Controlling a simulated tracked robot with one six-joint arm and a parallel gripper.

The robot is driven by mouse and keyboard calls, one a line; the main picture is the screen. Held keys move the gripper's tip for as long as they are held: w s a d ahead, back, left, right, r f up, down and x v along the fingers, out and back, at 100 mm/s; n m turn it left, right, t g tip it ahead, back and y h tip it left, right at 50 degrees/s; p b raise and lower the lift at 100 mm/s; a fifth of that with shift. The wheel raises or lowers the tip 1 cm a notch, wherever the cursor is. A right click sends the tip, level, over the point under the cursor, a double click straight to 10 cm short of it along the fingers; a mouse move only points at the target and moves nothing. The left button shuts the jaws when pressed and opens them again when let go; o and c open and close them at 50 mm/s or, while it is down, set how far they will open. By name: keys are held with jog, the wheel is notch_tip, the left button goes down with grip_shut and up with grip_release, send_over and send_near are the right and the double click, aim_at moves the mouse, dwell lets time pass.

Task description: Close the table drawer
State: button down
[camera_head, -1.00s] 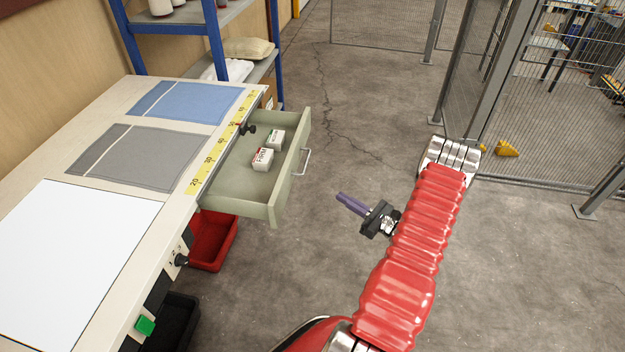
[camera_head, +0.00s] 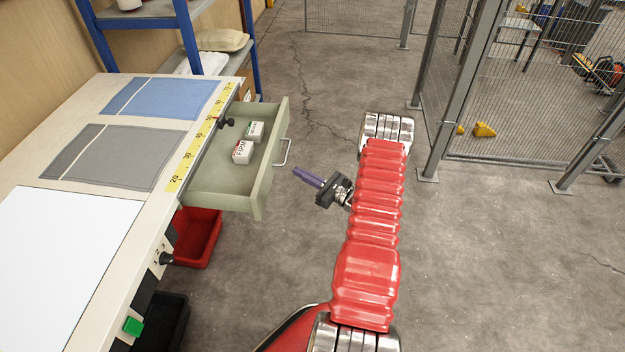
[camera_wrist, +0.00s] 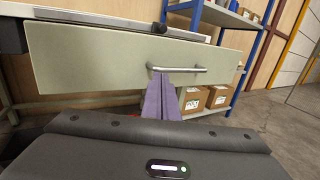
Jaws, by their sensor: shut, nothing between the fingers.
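The pale green table drawer (camera_head: 262,185) stands pulled out from the right side of the worktable (camera_head: 150,215). Two small white boxes, one marked FIRM (camera_head: 242,152) and one behind it (camera_head: 256,131), lie inside. A silver bar handle (camera_head: 285,153) is on its front. My gripper (camera_head: 296,172) is shut and empty, its purple fingers pointing left at the drawer front, just right of the handle with a small gap in the head view. In the wrist view the drawer front (camera_wrist: 95,62) fills the upper part, and the fingertips (camera_wrist: 165,78) overlap the area just below the handle (camera_wrist: 180,69).
A blue-framed shelf (camera_head: 185,45) stands behind the table. A red bin (camera_head: 196,238) and a black bin (camera_head: 170,318) sit below the table edge. Wire fencing (camera_head: 530,80) is at right. The concrete floor right of my arm is clear.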

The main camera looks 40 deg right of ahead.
jog(key=x, duration=0.3)
jog(key=shift+w, duration=0.25)
jog(key=shift+w, duration=0.1)
